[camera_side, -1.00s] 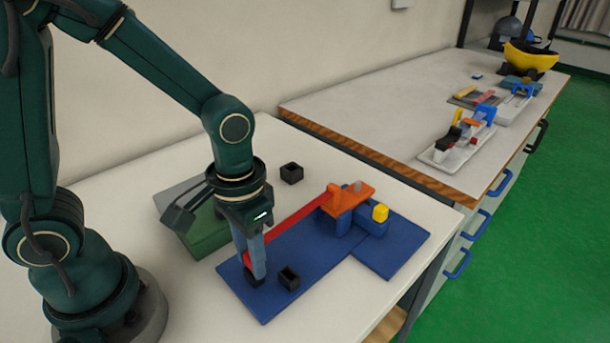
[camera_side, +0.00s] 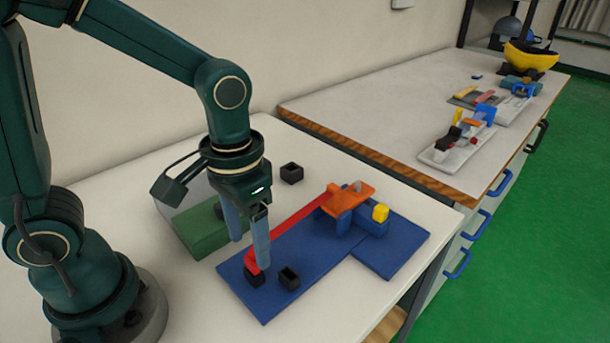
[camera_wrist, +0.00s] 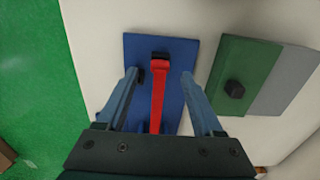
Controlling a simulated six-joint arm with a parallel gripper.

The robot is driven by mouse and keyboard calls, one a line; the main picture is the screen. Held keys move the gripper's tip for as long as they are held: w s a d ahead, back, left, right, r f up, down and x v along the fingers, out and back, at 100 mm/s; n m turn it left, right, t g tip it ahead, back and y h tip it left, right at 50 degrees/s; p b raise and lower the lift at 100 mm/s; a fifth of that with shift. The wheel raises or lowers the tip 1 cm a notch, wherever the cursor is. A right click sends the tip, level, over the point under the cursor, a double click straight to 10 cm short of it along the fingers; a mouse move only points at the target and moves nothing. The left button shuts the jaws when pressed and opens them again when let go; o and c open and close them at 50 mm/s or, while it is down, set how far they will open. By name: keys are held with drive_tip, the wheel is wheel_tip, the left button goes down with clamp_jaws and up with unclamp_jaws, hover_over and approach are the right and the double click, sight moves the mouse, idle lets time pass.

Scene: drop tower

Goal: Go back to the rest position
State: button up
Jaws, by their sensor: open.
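My gripper (camera_side: 250,250) is open and empty, with its two blue fingers spread apart above the left end of a blue baseplate (camera_side: 262,305). A long red beam (camera_side: 297,229) runs from an orange block (camera_side: 349,197) down to a black socket (camera_side: 255,277) near the fingertips. In the wrist view my gripper (camera_wrist: 160,82) has its fingers apart on both sides of the red beam (camera_wrist: 158,92), over the blue baseplate (camera_wrist: 187,52). A fingertip partly covers the beam's near end in the side view.
A second black socket (camera_side: 289,278) stands on the blue plate and another black block (camera_side: 292,173) on the table. A second bench (camera_side: 370,115) stands behind.

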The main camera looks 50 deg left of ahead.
drive_tip(key=shift+r, duration=0.6)
drive_tip(key=s+a+r+t, duration=0.3)
drive_tip(key=a+r+t, duration=0.1)
drive_tip(key=r+t, duration=0.1)
drive_tip(key=shift+s+r+t, duration=0.3)
drive_tip(key=shift+s+r, duration=0.05)
drive_tip(key=shift+r, duration=0.45)
